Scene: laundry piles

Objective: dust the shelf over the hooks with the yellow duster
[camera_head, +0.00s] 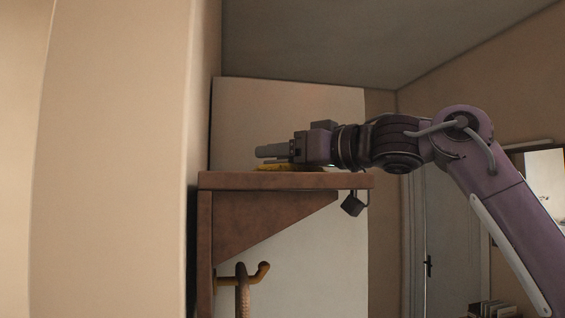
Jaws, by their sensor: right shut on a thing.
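The brown wooden shelf (285,181) juts out from the wall at mid-height, seen nearly edge-on, with a bracket below it. My right gripper (272,152) reaches in from the right, low over the shelf top, and points left toward the wall. It is shut on the yellow duster (275,167), which shows as a thin yellow strip between the gripper and the shelf top. Most of the duster is hidden by the gripper and the shelf edge. A hook (258,272) sticks out under the shelf. My left gripper is out of view.
A small dark block (353,204) hangs under the shelf's right end. A beige wall (115,160) fills the left side. A door (450,240) and several books (492,309) are at the lower right. The space above the shelf looks free.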

